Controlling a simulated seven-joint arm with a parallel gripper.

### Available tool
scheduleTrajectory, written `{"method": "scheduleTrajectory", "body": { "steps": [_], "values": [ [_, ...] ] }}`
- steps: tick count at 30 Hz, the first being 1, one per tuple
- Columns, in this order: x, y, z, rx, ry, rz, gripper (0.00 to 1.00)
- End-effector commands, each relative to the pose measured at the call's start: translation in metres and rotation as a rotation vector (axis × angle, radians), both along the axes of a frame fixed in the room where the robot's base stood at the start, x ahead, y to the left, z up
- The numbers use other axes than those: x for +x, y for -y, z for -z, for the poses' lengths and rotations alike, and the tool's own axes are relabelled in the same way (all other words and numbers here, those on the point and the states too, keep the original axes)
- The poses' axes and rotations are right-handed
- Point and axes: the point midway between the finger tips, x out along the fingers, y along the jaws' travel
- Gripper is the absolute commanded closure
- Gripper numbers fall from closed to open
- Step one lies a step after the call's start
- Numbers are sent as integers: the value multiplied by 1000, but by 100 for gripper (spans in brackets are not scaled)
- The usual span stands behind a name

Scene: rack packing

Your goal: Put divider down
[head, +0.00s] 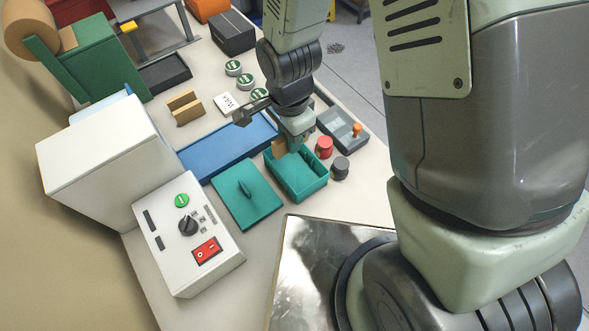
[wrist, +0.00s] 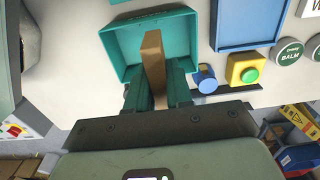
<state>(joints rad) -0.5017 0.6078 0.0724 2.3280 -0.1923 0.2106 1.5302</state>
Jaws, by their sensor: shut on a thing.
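A brown cardboard divider (head: 279,147) is held by my gripper (head: 293,148) at the teal open box (head: 308,190). In the wrist view the divider (wrist: 153,58) stands on edge between the two fingers (wrist: 157,91), and its far end reaches over the inside of the box (wrist: 120,45). My gripper is shut on it. The hand hides part of the box's inside. I cannot tell whether the divider touches the box's floor.
A teal lid (head: 250,204) with a handle lies left of the box. A blue tray (head: 215,158) lies behind. A red cylinder (head: 323,147) and a dark one (head: 340,168) stand close on the right. A white control box (head: 190,238) stands at the left front.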

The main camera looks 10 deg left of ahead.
Motion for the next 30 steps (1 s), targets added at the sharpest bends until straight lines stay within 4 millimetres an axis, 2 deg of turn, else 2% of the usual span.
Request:
{"method": "scheduleTrajectory", "body": {
  "steps": [1,4,9,14,21,30],
  "values": [
    [-4,8,2,-1,-1,4,100],
    [-7,13,16,-2,-2,4,100],
    [-8,13,47,-3,-3,3,100],
    [-6,12,61,-1,1,4,100],
    [-7,12,95,-2,-1,3,100],
    [-6,12,101,1,2,5,100]
  ]
}}
